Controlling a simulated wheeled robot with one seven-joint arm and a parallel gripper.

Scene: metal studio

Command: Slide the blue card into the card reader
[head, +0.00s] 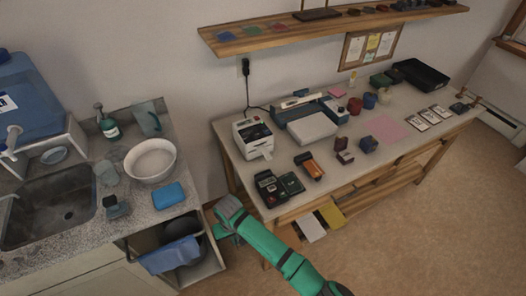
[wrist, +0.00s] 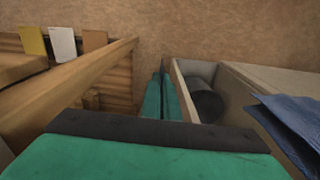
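A small flat blue card (head: 226,36) lies at the left end of the wooden wall shelf in the head view, left of a green and a red card. A dark handheld device with a keypad, which looks like the card reader (head: 269,187), lies at the front left corner of the workbench. My gripper (head: 221,233) is low in the gap between the bench and the sink counter, far below the shelf. In the wrist view its two green fingers (wrist: 161,98) lie side by side, shut with nothing visible between them. The card is not in the wrist view.
The workbench (head: 233,164) carries a white printer (head: 253,136), an orange tool (head: 309,166) and several small boxes. The sink counter (head: 172,211) stands left, with an open cabinet and blue cloth (head: 170,255) below. Open floor lies at the lower right.

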